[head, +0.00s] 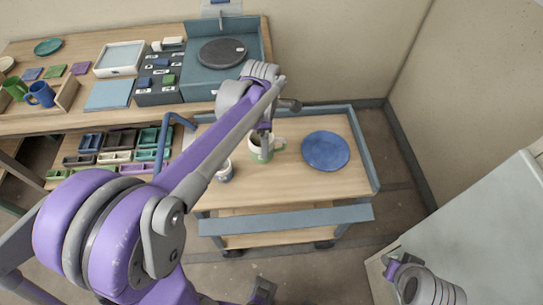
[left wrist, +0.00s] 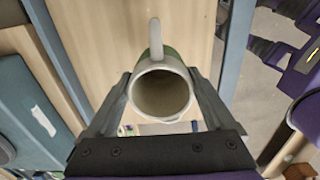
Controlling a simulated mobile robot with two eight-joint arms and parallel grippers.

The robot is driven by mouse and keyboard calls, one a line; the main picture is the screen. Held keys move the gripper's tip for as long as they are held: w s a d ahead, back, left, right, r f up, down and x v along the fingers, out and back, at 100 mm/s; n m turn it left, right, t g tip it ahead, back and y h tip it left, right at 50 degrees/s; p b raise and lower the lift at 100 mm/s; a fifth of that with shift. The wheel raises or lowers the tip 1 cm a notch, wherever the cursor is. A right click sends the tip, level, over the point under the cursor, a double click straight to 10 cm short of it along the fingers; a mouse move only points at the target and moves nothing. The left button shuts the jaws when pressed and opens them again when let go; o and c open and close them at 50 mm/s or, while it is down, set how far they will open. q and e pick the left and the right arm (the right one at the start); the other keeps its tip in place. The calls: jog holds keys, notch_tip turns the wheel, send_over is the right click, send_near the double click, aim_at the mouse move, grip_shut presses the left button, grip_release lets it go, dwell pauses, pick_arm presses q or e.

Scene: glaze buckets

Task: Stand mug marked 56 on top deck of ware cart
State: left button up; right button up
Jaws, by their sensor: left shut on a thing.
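A cream mug with a green lower part (head: 262,149) is over the top deck of the ware cart (head: 285,185). My left gripper (head: 266,142) is shut on it, with one finger on each side in the left wrist view. There the mug (left wrist: 160,92) shows its empty inside and its handle pointing to the top of the picture. It looks upright. I cannot tell whether its base touches the deck, and no number is readable. My right gripper (head: 393,268) is low at the right, too small to tell its jaws.
A blue plate (head: 325,151) lies right of the mug on the deck. A small grey-white cup (head: 224,171) stands left of it, partly by my arm. Blue-grey rails (head: 290,218) edge the cart. A workbench (head: 75,122) with a wheel, trays and blue and green mugs is behind left.

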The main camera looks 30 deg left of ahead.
pick_arm(q)
notch_tip(320, 180, down, 8)
jog(key=shift+f+b, duration=0.2)
jog(key=shift+b, duration=0.1)
jog(key=o, duration=1.4)
jog(key=shift+f, duration=0.15)
jog(key=shift+o, duration=0.2)
